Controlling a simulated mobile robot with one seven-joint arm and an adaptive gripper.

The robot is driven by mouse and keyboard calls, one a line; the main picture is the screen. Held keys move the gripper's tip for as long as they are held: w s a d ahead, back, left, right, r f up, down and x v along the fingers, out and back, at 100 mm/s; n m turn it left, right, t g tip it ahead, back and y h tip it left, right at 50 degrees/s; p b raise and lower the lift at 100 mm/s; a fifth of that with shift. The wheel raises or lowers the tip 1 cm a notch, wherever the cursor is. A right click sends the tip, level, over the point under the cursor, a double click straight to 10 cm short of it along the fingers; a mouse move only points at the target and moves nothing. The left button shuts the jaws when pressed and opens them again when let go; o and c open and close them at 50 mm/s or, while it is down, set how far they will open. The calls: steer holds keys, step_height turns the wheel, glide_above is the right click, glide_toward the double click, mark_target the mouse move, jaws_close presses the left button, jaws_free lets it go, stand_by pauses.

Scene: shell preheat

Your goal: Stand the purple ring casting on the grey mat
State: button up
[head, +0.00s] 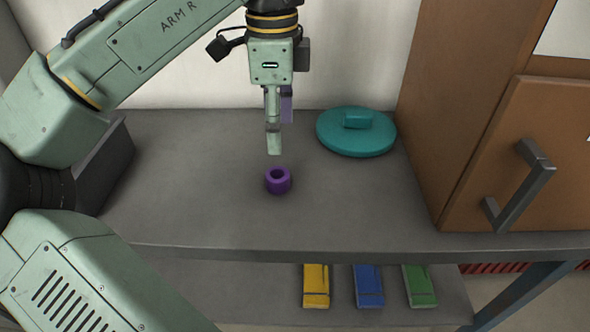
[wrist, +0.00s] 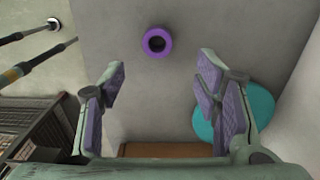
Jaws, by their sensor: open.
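The purple ring casting (head: 278,187) stands on the grey tabletop, its hole facing up. It also shows in the wrist view (wrist: 157,54), ahead of the fingertips and roughly centred between them. My gripper (head: 279,138) points down above and a little behind the ring, apart from it. In the wrist view my gripper (wrist: 162,72) has its fingers spread wide with nothing between them. I cannot make out a separate grey mat in either view.
A teal round lid (head: 345,141) with a block handle lies right of the ring. A brown cabinet (head: 478,110) with a dark handle (head: 522,186) bounds the right side. Yellow (head: 316,283), blue (head: 368,283) and green (head: 419,284) blocks lie on the lower shelf. The tabletop around the ring is clear.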

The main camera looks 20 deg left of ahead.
mark_target(277, 170)
steer(key=f, duration=0.9)
steer(key=shift+s+f+p, duration=0.25)
steer(key=shift+f+p, duration=0.05)
steer(key=shift+f, duration=0.05)
steer(key=shift+c, duration=0.6)
jaws_close()
steer(key=shift+r, duration=0.1)
